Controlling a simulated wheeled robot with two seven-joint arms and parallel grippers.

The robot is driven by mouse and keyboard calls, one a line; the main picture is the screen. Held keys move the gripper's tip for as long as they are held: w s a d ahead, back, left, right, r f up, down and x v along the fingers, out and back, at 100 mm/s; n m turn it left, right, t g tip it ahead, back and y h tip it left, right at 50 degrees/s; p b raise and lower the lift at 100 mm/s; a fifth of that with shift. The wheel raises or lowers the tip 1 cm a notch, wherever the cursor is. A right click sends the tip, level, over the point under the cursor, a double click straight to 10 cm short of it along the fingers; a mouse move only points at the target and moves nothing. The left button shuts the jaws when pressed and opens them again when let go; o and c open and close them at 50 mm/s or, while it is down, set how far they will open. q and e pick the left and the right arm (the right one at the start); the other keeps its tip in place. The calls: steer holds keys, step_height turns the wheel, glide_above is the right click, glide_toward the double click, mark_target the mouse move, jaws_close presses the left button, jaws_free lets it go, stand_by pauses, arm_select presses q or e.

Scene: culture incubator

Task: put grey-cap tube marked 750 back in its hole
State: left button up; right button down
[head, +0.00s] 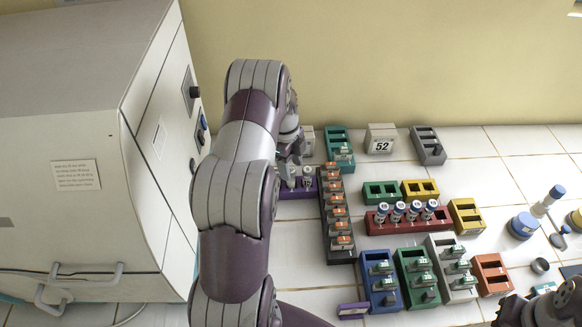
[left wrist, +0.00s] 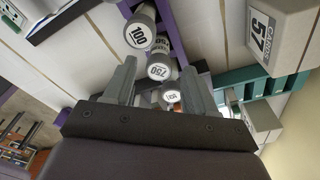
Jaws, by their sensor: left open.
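The grey-cap tube marked 750 (left wrist: 159,70) stands in line between a tube marked 100 (left wrist: 139,35) and a third grey-cap tube (left wrist: 172,97). The purple rack (left wrist: 176,38) runs beside and under them; I cannot tell whether the 750 tube is fully down in a hole. My left gripper (left wrist: 158,88) is open, with its two fingers on either side of the 750 and third caps. In the head view my left gripper (head: 290,150) is over the purple rack (head: 297,194), partly hidden by my arm. A grey part of my right arm (head: 540,305) shows at the lower right.
A dark rack with orange-labelled pieces (head: 341,256) stands right beside the purple rack. Several coloured racks (head: 420,302) fill the middle right. The white incubator (head: 75,190) is at left.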

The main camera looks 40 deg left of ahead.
arm_select(q)
steer(key=r, duration=0.2)
steer(key=r+b, duration=0.1)
steer(key=r, duration=0.3)
steer(key=shift+a+b, duration=0.35)
step_height(320, 180, up, 5)
steer(key=p, duration=0.4)
steer(key=s+d+r+n+y, duration=0.1)
steer(key=s+d+n, duration=0.2)
steer(key=d+n, duration=0.3)
steer(key=s+d+r+n, duration=0.2)
steer(key=s+d+n, duration=0.15)
steer(key=d, duration=0.55)
steer(key=s+d+n+t, duration=0.1)
steer(key=s+d+n, duration=0.5)
steer(key=s, duration=0.3)
steer(key=shift+s+d+f+n, duration=0.15)
steer(key=shift+s+d+n, duration=0.1)
steer(key=shift+s+n, duration=0.25)
